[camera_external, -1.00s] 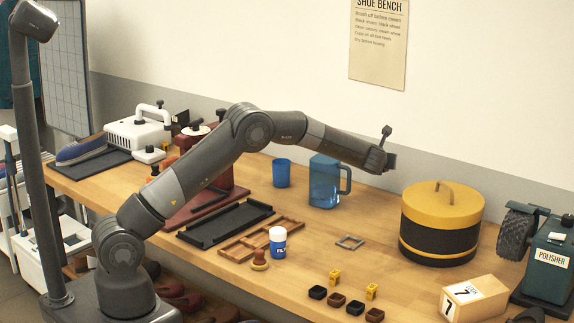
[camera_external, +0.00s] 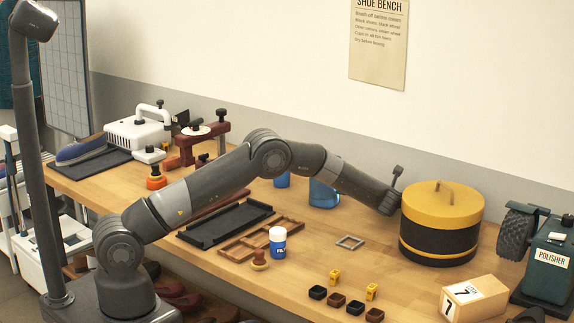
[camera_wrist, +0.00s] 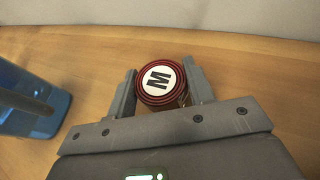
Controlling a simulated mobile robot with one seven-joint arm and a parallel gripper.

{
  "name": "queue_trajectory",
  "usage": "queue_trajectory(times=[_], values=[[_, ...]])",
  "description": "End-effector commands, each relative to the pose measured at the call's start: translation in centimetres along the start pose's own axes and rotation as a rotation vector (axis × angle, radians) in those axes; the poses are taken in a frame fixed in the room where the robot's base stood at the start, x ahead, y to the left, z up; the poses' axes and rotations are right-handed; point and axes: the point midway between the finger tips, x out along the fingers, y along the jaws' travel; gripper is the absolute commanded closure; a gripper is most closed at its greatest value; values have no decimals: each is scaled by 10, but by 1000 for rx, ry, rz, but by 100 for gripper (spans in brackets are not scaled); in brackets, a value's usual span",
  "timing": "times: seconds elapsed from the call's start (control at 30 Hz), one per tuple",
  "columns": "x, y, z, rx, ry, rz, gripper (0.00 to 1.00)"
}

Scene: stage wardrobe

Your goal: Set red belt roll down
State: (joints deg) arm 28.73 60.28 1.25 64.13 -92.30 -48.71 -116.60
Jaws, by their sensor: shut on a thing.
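The red belt roll (camera_wrist: 142,97) shows in the wrist view as a dark red coil with a white disc marked M on top. My gripper (camera_wrist: 160,88) is shut around it, one finger on each side. Whether the roll touches the wood bench top below cannot be told. In the external view the end of my arm is low at the back of the bench, just left of the yellow and black round box. My fingers and the roll are hidden there behind the arm.
A blue jug (camera_external: 322,194) is partly behind my arm and shows at left in the wrist view (camera_wrist: 28,105). The yellow and black round box (camera_external: 440,222) stands close right of my wrist. A small grey frame (camera_external: 350,242) lies in front on otherwise clear wood.

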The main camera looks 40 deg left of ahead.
Motion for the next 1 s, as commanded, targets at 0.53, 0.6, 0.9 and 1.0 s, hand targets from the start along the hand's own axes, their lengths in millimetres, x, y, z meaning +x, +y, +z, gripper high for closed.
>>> queue_trajectory(times=[0.53,0.6,0.9,1.0], values=[[5,0,-11,-1,0,-1,39],[5,0,-11,-1,0,-1,33],[4,0,-9,-1,-1,-1,30],[-4,-1,-8,-1,-1,-2,30]])
